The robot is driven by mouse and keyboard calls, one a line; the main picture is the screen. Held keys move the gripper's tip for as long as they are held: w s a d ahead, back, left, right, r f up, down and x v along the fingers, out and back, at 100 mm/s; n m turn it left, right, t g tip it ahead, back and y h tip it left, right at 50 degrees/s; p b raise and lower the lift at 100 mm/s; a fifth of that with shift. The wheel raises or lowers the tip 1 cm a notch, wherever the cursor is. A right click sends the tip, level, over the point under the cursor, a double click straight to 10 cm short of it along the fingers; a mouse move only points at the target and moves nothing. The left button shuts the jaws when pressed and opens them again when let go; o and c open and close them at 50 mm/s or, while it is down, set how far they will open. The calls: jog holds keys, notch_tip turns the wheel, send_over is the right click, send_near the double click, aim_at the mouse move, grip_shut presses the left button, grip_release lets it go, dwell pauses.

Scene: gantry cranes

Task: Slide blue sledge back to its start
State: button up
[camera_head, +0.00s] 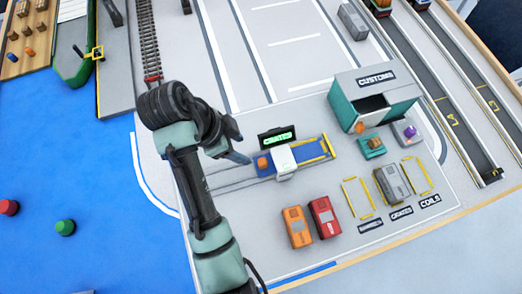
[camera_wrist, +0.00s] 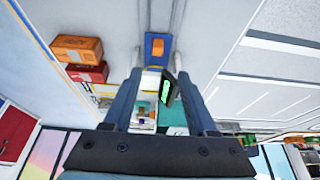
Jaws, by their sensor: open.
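The blue sledge (camera_head: 267,171) lies low on the grey board in the head view, with an orange block (camera_head: 262,162) at its left end. A white housing (camera_head: 284,159) stands over the strip; blue surface also shows to its right, and I cannot tell if that is the sledge or its bed. My gripper (camera_head: 243,159) is just left of the sledge's orange end, above the board. In the wrist view my gripper (camera_wrist: 159,76) is open and empty, and the sledge (camera_wrist: 158,63) with its orange block lies beyond the fingertips, apart from them.
Orange (camera_head: 297,227) and red (camera_head: 324,217) vehicles stand in front. The teal CUSTOMS building (camera_head: 345,108) is to the right. Bare grey board lies left of the sledge.

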aim_at(262, 161)
jog(key=b+x, duration=0.3)
jog(key=x, duration=0.3)
jog(key=b+x, duration=0.4)
jog(key=x, duration=0.3)
jog(key=shift+s+b, duration=0.25)
jog(key=shift+b, duration=0.05)
grip_shut()
dwell(1.0)
